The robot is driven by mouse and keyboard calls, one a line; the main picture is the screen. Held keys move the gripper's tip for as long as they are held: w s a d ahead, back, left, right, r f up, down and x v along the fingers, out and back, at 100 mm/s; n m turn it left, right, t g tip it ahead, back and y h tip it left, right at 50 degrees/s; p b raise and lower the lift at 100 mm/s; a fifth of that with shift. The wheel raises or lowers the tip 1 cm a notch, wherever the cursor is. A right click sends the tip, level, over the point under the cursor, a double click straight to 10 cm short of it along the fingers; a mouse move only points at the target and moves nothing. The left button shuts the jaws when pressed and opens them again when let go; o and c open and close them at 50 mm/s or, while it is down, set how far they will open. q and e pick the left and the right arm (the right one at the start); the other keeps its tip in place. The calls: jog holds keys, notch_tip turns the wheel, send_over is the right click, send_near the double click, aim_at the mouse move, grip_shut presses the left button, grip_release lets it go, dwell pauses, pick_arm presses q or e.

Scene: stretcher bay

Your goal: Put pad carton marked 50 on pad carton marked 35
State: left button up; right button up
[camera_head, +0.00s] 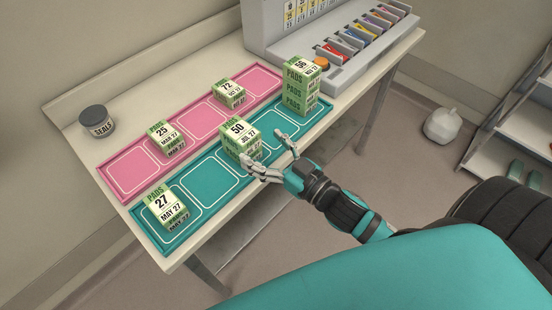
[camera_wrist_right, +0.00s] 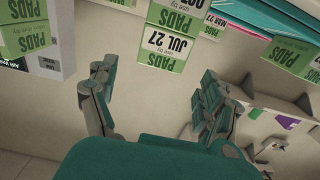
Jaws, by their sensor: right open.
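The pad carton marked 50 (camera_head: 238,130) is green and white and stands on the teal mat (camera_head: 207,226), in the middle of the row. Its JUL 27 label also shows upside down in the right wrist view (camera_wrist_right: 168,43). More green carton side shows below its top; I cannot tell whether another carton is beneath. I can read no 35 on any carton. My right gripper (camera_head: 275,157) is open and empty, at the front right of carton 50. In the wrist view its fingers (camera_wrist_right: 157,95) are spread, with the carton beyond the tips. My left gripper is not in view.
A taller stack of pad cartons (camera_head: 299,88) stands at the mat's right end, carton 27 (camera_head: 166,209) at its left end. Cartons 25 (camera_head: 165,139) and 72 (camera_head: 228,92) are on the pink mat (camera_head: 122,177). A seals jar (camera_head: 97,121) and a grey dispenser (camera_head: 276,40) are behind.

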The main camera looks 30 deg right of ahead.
jog(key=shift+v, duration=1.8)
